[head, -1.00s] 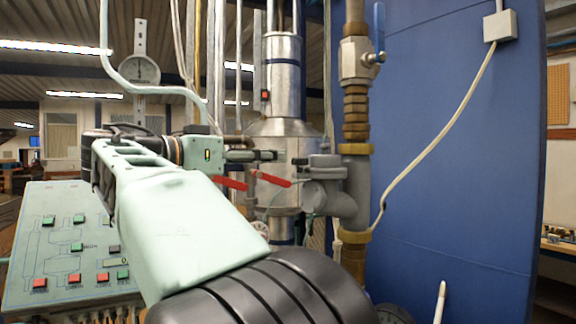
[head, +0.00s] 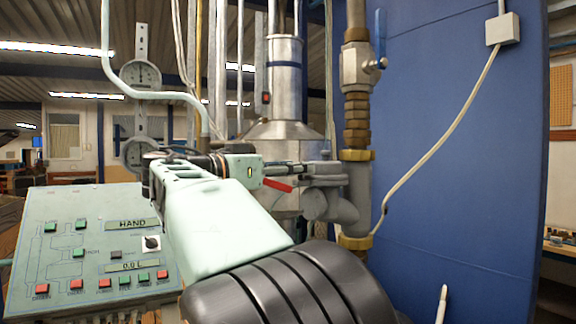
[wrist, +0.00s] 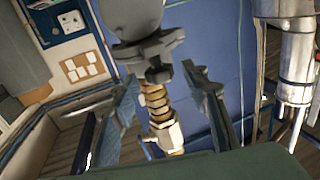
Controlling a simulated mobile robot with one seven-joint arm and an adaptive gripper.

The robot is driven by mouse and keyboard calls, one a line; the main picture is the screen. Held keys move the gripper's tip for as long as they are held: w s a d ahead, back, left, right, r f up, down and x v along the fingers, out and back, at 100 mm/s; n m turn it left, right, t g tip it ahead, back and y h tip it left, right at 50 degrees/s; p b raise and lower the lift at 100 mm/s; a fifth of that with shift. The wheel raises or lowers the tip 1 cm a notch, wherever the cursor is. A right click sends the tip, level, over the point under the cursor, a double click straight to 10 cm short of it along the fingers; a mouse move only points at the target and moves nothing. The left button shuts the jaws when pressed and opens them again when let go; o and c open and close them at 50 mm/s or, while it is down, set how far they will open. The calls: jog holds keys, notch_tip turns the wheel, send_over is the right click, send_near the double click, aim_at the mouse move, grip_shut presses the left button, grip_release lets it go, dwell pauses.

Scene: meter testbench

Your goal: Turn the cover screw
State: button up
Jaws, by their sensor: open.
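A grey meter (head: 347,205) sits on the vertical pipe, with a flat grey cover part (head: 325,168) on its upper side. My gripper (head: 312,173) is level with this cover part, reaching in from the left, and overlaps it in the head view. In the wrist view my gripper (wrist: 160,76) is open, its two fingers apart on either side of the grey cover part (wrist: 150,52). The grey meter body (wrist: 132,15) shows beyond it at the top. I cannot make out the cover screw itself, nor whether a finger touches anything.
Brass fittings (head: 356,120) and a blue-handled valve (head: 357,65) stand above the meter. A steel vessel (head: 285,70) is behind my gripper. A red lever (head: 277,186) shows just below it. A control panel (head: 60,265) stands left; a blue wall (head: 450,190) closes the right.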

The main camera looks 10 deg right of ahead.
grip_shut()
dwell(0.4)
jog(key=b, duration=0.1)
jog(key=t+b, duration=0.1)
jog(key=shift+d+f+n+y+b, duration=0.15)
jog(key=shift+f+n+y+b, duration=0.15)
jog(key=shift+b, duration=0.1)
jog(key=n+t+y+b, duration=0.1)
jog(key=y+b, duration=0.1)
jog(key=b, duration=0.1)
jog(key=n+t+y+b, duration=0.1)
jog(key=n+t+b, duration=0.1)
jog(key=b, duration=0.1)
jog(key=n+t+y+b, duration=0.2)
jog(key=b, duration=0.2)
jog(key=shift+s+d+r+y, duration=0.2)
jog(key=shift+s+d+y, duration=0.1)
jog(key=shift+s+d, duration=0.1)
jog(key=shift+r+n+y+b, duration=0.1)
jog(key=shift+n+y+b, duration=0.25)
jog(key=shift+y, duration=0.15)
